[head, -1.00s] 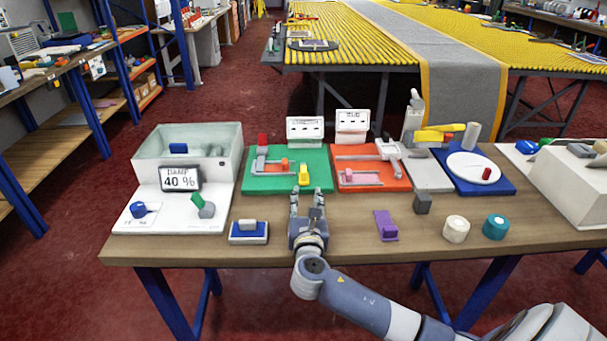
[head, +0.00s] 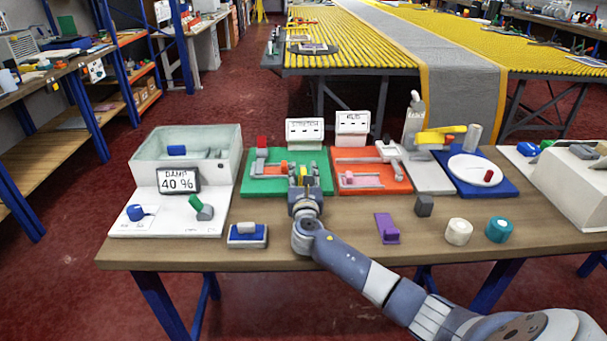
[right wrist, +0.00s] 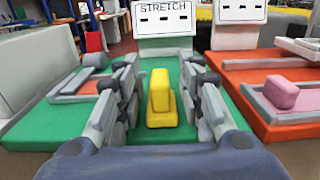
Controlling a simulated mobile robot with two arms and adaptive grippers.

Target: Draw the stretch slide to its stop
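The green stretch board (head: 256,187) lies on the bench below a sign that reads STRETCH (right wrist: 160,18). A yellow upright block (right wrist: 160,95), with a wider foot, stands on it; in the head view my gripper partly covers it. My right gripper (head: 304,174) is over the front of the board. In the right wrist view its fingers (right wrist: 161,80) are open, one on each side of the yellow block, with a visible gap at both sides. A pink-orange block (head: 284,166) and a grey track are at its left. My left gripper is not in view.
An orange-red board (head: 399,187) with a pink block (right wrist: 281,92) lies close on the right. A grey-walled tray (head: 137,163) and damp display (head: 178,180) are at the left. A blue-based block (head: 247,240) and purple piece (head: 387,229) lie nearer the front edge.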

